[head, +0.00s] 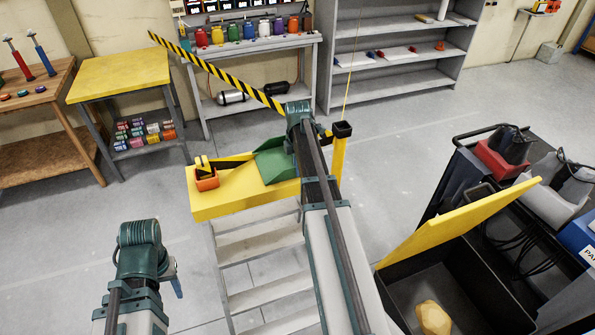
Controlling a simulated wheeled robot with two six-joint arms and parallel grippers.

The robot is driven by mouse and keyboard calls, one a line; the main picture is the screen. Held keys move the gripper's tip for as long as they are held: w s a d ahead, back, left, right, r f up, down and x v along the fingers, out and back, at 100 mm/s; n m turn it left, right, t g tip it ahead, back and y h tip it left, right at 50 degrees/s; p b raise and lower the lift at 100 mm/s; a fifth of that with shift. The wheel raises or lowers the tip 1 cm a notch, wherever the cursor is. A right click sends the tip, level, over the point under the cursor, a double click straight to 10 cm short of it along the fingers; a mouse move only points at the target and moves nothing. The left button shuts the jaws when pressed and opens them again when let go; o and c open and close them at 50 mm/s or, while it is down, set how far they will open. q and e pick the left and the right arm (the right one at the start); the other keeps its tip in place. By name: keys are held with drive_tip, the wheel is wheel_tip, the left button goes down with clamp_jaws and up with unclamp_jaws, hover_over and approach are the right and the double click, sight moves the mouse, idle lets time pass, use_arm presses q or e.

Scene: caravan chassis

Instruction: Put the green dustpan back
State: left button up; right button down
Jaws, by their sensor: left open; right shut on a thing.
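The green dustpan (273,164) is at the yellow top platform (215,204) of a grey step ladder, just left of my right arm. Whether it rests on the platform or is slightly above it, I cannot tell. My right gripper (298,138) is shut on the dustpan; my own wrist and arm hide its fingers and the handle. My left gripper (177,279) is open and empty, low over the floor at the lower left, mostly hidden behind its wrist.
An orange caddy (207,181) sits on the platform's left end. A striped bar (215,70) slants behind my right wrist. A yellow-topped table (120,75), a bench of coloured pots (248,40) and grey shelves (400,60) stand behind. An open-lidded cart (455,285) is at right.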

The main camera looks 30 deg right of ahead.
drive_tip(key=shift+f, duration=0.1)
drive_tip(key=c, duration=1.4)
unclamp_jaws()
drive_tip(key=o, duration=0.4)
wheel_tip(320, 180, up, 12)
drive_tip(key=p, duration=1.2)
